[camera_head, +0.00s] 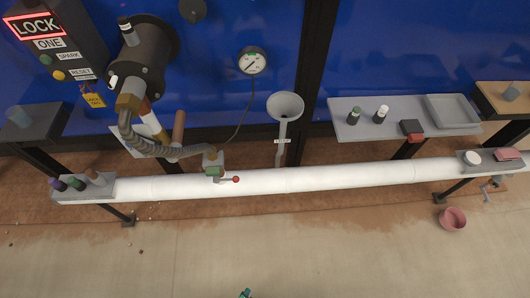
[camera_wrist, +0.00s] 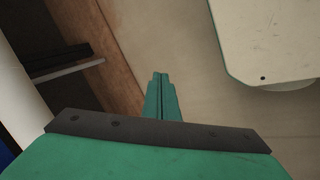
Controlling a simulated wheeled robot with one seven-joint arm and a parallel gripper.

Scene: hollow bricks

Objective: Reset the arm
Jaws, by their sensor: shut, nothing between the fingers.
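My gripper shows in the wrist view (camera_wrist: 160,88) as two green fingers lying together, shut with nothing between them. It hangs over the pale floor, close to the brown strip. In the head view only a small green tip of my gripper (camera_head: 246,293) shows at the bottom edge, well in front of the white pipe (camera_head: 330,178) and apart from it. The rest of my arm is out of the head view.
A grey shelf (camera_head: 350,131) carries small bottles and a tray (camera_head: 452,110). A funnel (camera_head: 285,106), a gauge (camera_head: 252,61) and a lock box (camera_head: 50,50) stand at the back. A pink bucket (camera_head: 452,219) sits on the right floor. The front floor (camera_head: 330,255) is clear.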

